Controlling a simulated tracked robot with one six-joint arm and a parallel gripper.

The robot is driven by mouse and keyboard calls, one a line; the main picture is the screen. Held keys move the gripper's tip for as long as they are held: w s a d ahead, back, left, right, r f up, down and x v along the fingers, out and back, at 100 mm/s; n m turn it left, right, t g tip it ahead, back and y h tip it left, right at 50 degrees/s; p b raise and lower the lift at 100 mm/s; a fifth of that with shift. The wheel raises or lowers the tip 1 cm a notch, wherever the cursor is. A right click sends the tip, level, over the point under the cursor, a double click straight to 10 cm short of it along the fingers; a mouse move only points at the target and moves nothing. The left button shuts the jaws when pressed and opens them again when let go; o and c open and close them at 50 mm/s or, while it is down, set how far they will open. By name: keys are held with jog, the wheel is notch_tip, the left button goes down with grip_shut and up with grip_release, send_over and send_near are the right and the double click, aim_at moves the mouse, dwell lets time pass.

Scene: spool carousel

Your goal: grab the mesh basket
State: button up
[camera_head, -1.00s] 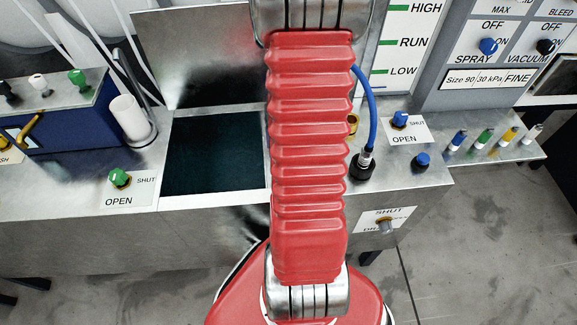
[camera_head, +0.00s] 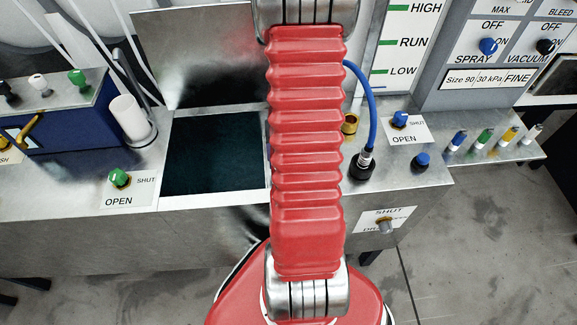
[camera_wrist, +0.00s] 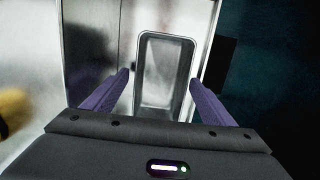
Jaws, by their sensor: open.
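In the wrist view, a grey metal rectangular basket (camera_wrist: 164,72) with a rounded rim shows ahead, between the two purple fingers of my gripper (camera_wrist: 160,79). The fingers are spread apart and nothing is held between them. A gap shows on each side between finger and basket rim; I cannot tell how far ahead the basket is. Whether its wall is mesh is too blurred to tell. In the head view, neither basket nor gripper shows; my red arm covers the middle.
A dark open tank (camera_head: 215,152) sits in the steel bench (camera_head: 85,185), with a raised metal lid (camera_head: 195,60) behind it. A blue hose (camera_head: 370,105), a brass fitting (camera_head: 350,124) and a blue valve knob (camera_head: 399,118) stand right of my arm. A white cylinder (camera_head: 128,117) stands left.

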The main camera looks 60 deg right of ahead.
jog(key=shift+c, duration=0.7)
jog(key=c, duration=1)
